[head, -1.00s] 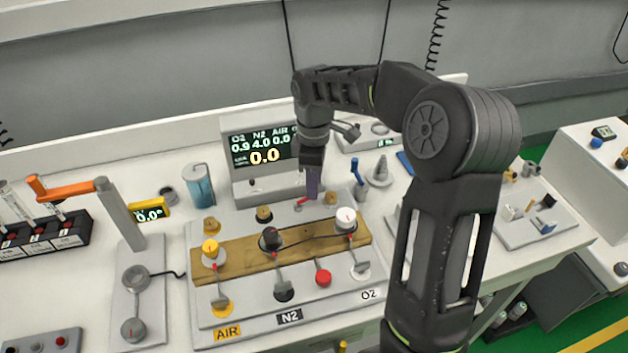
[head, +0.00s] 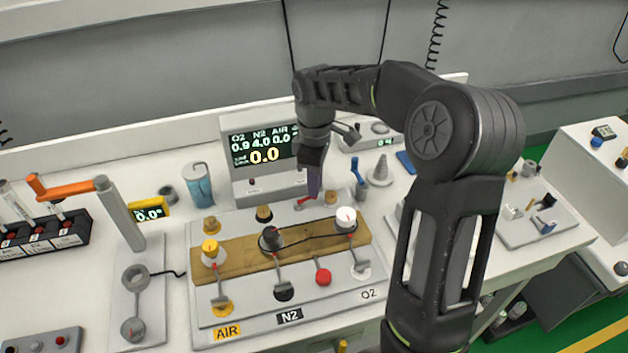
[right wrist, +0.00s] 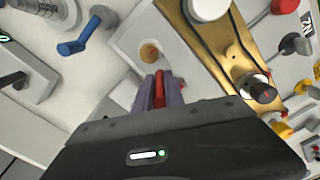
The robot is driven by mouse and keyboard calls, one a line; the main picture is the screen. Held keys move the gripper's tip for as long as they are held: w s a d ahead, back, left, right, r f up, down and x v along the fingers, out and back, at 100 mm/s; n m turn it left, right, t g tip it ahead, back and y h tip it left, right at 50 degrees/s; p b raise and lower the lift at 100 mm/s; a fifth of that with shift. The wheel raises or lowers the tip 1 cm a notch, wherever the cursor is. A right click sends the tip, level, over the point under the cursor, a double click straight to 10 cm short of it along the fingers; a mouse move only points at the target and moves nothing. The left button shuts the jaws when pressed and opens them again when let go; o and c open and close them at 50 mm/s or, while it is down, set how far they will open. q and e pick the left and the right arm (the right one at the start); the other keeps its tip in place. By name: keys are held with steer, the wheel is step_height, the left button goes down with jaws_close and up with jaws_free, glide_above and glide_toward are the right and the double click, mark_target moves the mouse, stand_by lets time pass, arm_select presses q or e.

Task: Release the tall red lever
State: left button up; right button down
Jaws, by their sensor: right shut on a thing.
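The tall red lever (right wrist: 159,92) stands between the two purple fingers of my right gripper (right wrist: 159,98) in the right wrist view. The fingers are shut on it from both sides. In the head view my right gripper (head: 314,188) points down behind the gas panel, in front of the display box. Only a small red part of the lever (head: 301,204) shows there at the fingertips; the fingers hide the rest. My left gripper is not in view.
The gas panel (head: 345,312) with several knobs and valve levers stands close in front. A display box (head: 236,183) is behind the gripper. A blue lever (head: 358,172) is just right of it. A blue canister (head: 197,185) and an orange-handled crank (head: 70,190) are left.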

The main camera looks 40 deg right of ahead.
steer(key=shift+s+m, duration=0.2)
steer(key=shift+m, duration=0.4)
steer(key=c, duration=1.4)
jaws_free()
step_height(320, 180, up, 8)
steer(key=shift+f, duration=0.1)
steer(key=shift+s, duration=0.1)
